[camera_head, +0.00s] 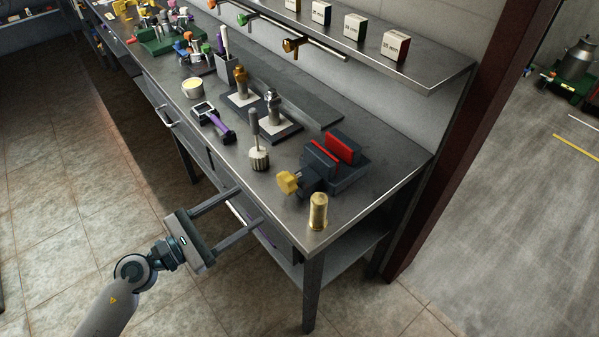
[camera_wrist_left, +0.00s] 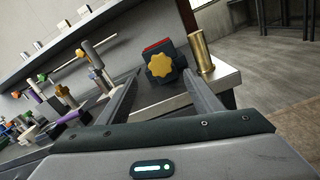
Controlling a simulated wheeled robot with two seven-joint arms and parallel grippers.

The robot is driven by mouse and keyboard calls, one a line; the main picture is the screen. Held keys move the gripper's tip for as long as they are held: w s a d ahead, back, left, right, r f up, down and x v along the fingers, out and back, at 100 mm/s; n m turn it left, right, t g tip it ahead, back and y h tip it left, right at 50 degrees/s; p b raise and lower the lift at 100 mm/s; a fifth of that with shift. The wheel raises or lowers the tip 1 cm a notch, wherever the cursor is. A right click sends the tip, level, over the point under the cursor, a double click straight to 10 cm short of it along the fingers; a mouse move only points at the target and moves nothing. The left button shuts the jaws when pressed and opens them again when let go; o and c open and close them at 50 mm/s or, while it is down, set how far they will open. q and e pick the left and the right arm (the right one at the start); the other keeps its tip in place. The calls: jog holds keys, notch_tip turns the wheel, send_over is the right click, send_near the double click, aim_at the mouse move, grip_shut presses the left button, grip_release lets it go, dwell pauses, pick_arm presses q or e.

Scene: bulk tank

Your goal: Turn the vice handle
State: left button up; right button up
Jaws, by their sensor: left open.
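The vice (camera_head: 338,160) is dark with red jaw faces and stands near the right end of the metal workbench. Its yellow lobed handle (camera_head: 288,182) faces the bench's front edge. In the left wrist view the handle (camera_wrist_left: 159,66) shows face-on, beyond and between the fingers, with the vice body (camera_wrist_left: 160,50) behind it. My left gripper (camera_head: 251,205) is open and empty, in front of the bench edge, apart from the handle and to its lower left. It also shows in the left wrist view (camera_wrist_left: 158,88). My right gripper is not in view.
A brass cylinder (camera_head: 318,212) stands close beside the vice at the bench corner. A brush-like tool (camera_head: 257,145) stands left of the handle. Fittings on plates (camera_head: 271,108) and a purple-handled device (camera_head: 215,122) lie farther left. A shelf with small boxes (camera_head: 396,47) overhangs the back.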

pick_arm(q)
jog(key=p, duration=0.5)
send_near(300, 182)
jog(key=w+d+r, duration=0.1)
jog(key=d, duration=0.1)
jog(key=w+d+r, duration=0.1)
jog(key=w+d, duration=0.1)
jog(key=w+d+r, duration=0.1)
jog(key=w+d, duration=0.1)
jog(key=shift+d, duration=0.35)
jog(key=shift+p+x, duration=0.3)
jog(key=shift+x, duration=0.5)
jog(key=shift+f, duration=0.1)
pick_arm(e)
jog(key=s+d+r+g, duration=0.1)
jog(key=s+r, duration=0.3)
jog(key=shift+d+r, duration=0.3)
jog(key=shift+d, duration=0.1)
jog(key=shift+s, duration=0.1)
pick_arm(q)
jog(key=c, duration=1.1)
